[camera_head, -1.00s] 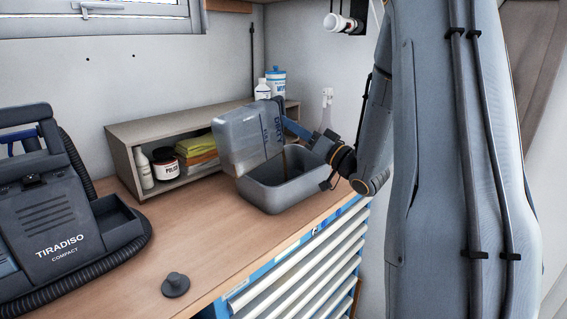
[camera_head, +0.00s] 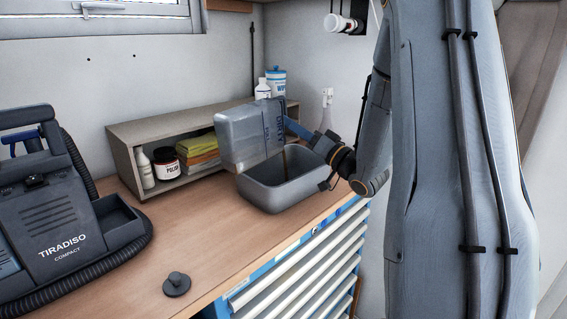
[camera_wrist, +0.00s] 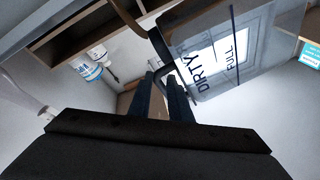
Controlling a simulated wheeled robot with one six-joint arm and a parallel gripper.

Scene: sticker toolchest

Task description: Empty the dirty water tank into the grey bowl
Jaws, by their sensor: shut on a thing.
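The dirty water tank (camera_head: 245,138) is a translucent grey box marked "DIRTY". It is held tilted above the grey bowl (camera_head: 272,200), and a thin brownish stream drops from its right side into the bowl. My gripper (camera_head: 312,138) is at the tank's right side, shut on its handle. In the wrist view the tank (camera_wrist: 240,50) fills the upper right, and my fingers (camera_wrist: 170,92) close at the dark handle. The bowl stands on the wooden worktop. Its floor is partly hidden by the tank and the bowl's near wall.
The TIRADISO machine (camera_head: 55,215) with its hose stands at the left. A dark round cap (camera_head: 176,284) lies near the front edge. A grey shelf (camera_head: 125,150) with bottles, a jar and folded cloths stands behind. The worktop between machine and bowl is clear.

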